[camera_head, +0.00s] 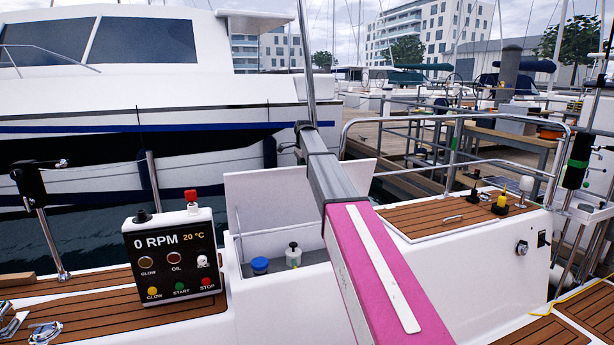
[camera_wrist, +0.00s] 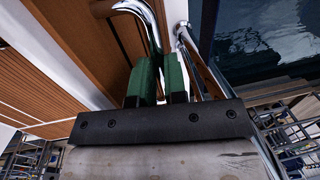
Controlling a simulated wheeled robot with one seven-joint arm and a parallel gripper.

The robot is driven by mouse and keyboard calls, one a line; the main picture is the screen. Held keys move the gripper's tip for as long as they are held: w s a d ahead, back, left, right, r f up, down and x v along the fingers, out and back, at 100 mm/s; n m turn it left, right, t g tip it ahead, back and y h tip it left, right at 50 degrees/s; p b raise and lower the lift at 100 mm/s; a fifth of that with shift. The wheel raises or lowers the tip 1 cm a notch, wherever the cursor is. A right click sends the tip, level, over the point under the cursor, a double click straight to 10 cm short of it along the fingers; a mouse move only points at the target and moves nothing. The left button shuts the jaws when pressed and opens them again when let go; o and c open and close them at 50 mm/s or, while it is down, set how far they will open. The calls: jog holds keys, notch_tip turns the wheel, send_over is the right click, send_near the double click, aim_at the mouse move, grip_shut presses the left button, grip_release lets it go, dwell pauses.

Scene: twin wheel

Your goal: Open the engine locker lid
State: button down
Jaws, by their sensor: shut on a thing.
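The engine locker lid (camera_head: 275,205) stands raised, roughly upright, with its white underside facing me in the head view. Below it the locker is open. A blue cap (camera_head: 260,265) and a white-and-grey fitting (camera_head: 293,256) show inside. In the wrist view my gripper (camera_wrist: 160,82) has its green fingers closed on a chrome handle (camera_wrist: 152,30) beside a brown teak face (camera_wrist: 110,40), apparently the lid's outer side. In the head view my arm crosses in front of the lid and my fingers are hidden.
An engine panel (camera_head: 172,258) reading 0 RPM stands left of the opening. A closed teak hatch (camera_head: 450,218) with several small fittings lies right. A steel rail (camera_head: 450,120) runs behind it. Water and a large white boat (camera_head: 130,90) lie beyond.

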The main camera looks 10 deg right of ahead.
jog(key=shift+w+a, duration=0.2)
jog(key=shift+w, duration=0.65)
jog(key=shift+w+a, duration=0.2)
jog(key=shift+w, duration=0.65)
jog(key=shift+f, duration=0.1)
jog(key=c, duration=1.2)
grip_release()
jog(key=shift+o, duration=0.2)
notch_tip(320, 180, up, 11)
jog(key=s, duration=0.1)
jog(key=shift+s+d, duration=0.15)
jog(key=shift+s+f, duration=0.1)
